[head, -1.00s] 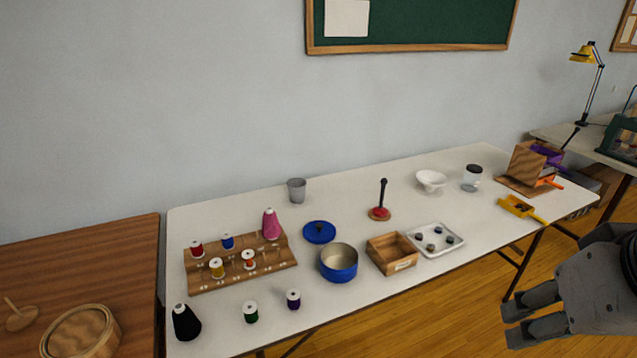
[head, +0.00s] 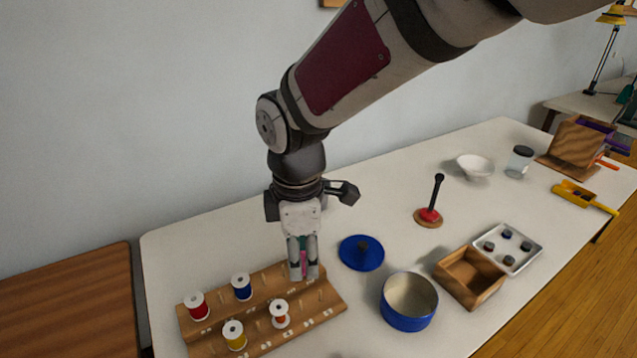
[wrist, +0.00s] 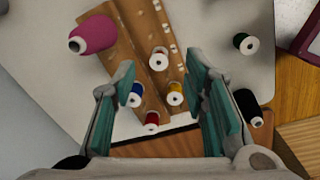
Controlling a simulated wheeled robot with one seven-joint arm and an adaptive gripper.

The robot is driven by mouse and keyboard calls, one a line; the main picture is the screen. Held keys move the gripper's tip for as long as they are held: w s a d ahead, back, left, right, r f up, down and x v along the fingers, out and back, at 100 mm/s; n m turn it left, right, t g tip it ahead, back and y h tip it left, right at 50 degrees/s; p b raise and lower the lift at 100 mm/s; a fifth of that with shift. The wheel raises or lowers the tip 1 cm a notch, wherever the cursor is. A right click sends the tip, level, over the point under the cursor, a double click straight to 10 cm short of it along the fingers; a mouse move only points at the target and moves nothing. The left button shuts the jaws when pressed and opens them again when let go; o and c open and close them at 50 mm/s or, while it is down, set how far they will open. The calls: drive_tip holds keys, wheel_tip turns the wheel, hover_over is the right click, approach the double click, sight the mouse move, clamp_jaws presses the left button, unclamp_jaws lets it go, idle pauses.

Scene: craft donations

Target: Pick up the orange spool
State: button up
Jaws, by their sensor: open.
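The orange spool (head: 281,314) stands upright on the front step of the wooden rack (head: 318,300), right of the yellow spool (head: 234,337). In the wrist view the orange spool (wrist: 158,60) shows mostly its white top, ahead of the fingertips and between their lines. My gripper (head: 303,275) is open and empty, pointing down above the back of the rack; in the head view it covers most of the pink cone. The wrist view shows the gripper (wrist: 161,75) with its teal pads apart.
The red spool (head: 196,306) and blue spool (head: 242,287) stand on the rack's back step. The pink cone (wrist: 95,34) is at the rack's end. A blue lid (head: 361,254), blue pot (head: 408,303) and wooden box (head: 470,280) are to the right.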

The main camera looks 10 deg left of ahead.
drive_tip(key=a+f+n, duration=0.3)
drive_tip(key=a+f, duration=0.2)
drive_tip(key=b, duration=0.2)
hover_over(279, 310)
drive_tip(key=shift+g, duration=0.3)
drive_tip(key=f, duration=0.7)
drive_tip(key=shift+s+d+f, duration=0.15)
drive_tip(key=shift+d, duration=0.1)
drive_tip(key=shift+a+f, duration=0.15)
drive_tip(key=shift+f, duration=1.35)
drive_tip(key=shift+a+f, duration=0.1)
drive_tip(key=shift+f, duration=1.35)
drive_tip(key=c, duration=0.5)
